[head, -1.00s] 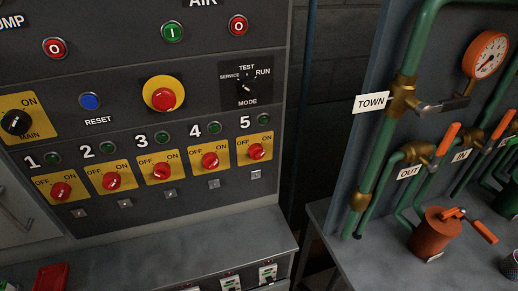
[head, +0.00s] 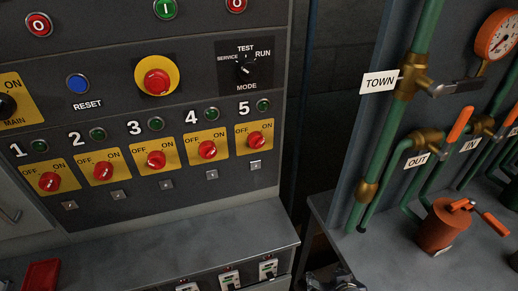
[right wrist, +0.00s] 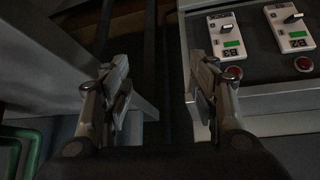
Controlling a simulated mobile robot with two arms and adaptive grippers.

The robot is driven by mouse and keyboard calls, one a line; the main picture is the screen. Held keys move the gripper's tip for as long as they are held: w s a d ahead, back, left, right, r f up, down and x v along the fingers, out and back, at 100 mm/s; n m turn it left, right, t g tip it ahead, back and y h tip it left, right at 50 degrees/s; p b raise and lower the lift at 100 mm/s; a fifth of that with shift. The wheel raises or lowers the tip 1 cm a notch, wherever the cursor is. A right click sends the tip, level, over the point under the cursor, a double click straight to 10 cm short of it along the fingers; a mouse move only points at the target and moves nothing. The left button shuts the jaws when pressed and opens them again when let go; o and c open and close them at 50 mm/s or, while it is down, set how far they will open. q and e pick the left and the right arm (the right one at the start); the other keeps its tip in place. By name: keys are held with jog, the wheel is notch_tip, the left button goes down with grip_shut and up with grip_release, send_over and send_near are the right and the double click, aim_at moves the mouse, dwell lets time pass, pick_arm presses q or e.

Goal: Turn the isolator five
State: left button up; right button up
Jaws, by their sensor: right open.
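Isolator five is a red rotary knob (head: 256,140) on a yellow OFF/ON plate (head: 267,130), at the right end of a row of similar knobs. The number 5 and a dark green lamp (head: 263,105) are above it. Its exact pointer angle is too small to read. My right gripper (head: 336,279) shows partly at the bottom edge of the head view, below and right of the knob and well apart from it. In the right wrist view my right gripper (right wrist: 160,90) has its fingers spread with nothing between them. My left gripper is out of view.
A ledge (head: 180,247) juts out below the panel, with breaker switches on its front; breakers (right wrist: 230,40) also show in the right wrist view. At right, a bench carries green pipes and an orange hand pump (head: 437,230). A dark gap separates panel and bench.

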jog(key=w+a+r+t+y, duration=0.1)
jog(key=w+a+r+t, duration=0.45)
jog(key=w+r, duration=0.5)
jog(key=t+y, duration=0.4)
send_near(259, 146)
jog(key=p+x, duration=0.2)
jog(key=x, duration=0.8)
jog(key=c, duration=1.1)
